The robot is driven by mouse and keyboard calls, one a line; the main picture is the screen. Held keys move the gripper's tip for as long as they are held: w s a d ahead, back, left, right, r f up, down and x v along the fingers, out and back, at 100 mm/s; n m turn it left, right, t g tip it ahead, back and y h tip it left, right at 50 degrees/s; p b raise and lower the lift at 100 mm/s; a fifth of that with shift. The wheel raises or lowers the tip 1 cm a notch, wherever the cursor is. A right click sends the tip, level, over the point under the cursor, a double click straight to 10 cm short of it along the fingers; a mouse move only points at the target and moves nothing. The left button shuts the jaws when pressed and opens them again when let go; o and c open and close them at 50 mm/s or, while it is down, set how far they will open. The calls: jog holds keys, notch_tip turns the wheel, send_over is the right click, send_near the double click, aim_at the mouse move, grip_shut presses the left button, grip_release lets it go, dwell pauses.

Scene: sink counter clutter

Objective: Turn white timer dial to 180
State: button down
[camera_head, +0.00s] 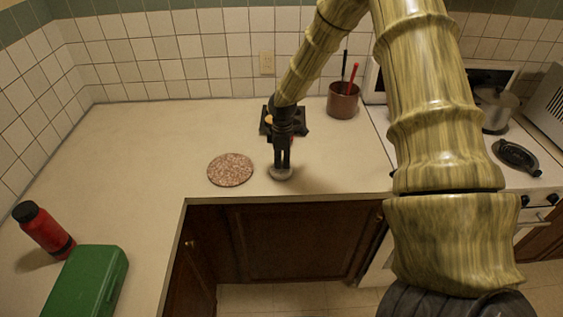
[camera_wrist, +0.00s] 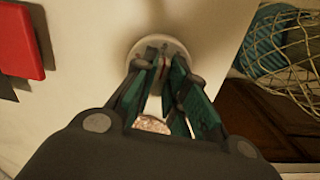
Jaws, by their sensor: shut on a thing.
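The white timer (camera_head: 280,174) is a small round disc lying on the counter near its front edge, right of the speckled round mat. In the wrist view its pale round rim (camera_wrist: 140,48) shows around the fingertips. My gripper (camera_head: 281,166) points straight down over it. In the wrist view my gripper (camera_wrist: 165,72) has its fingertips drawn together over the middle of the disc, shut on the dial. The fingers hide most of the dial, and I cannot read its markings or setting.
A speckled round mat (camera_head: 230,169) lies left of the timer. A dark tray (camera_head: 297,126) and a brown pot (camera_head: 342,102) stand behind. A red bottle (camera_head: 44,230) and green box (camera_head: 92,282) are at far left. The counter between is clear. A stove (camera_head: 526,174) is right.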

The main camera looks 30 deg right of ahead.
jog(key=shift+m, duration=0.3)
dwell(1.1)
jog(key=c, duration=1.4)
grip_release()
jog(key=shift+c, duration=0.2)
jog(key=shift+r, duration=0.1)
notch_tip(320, 180, up, 12)
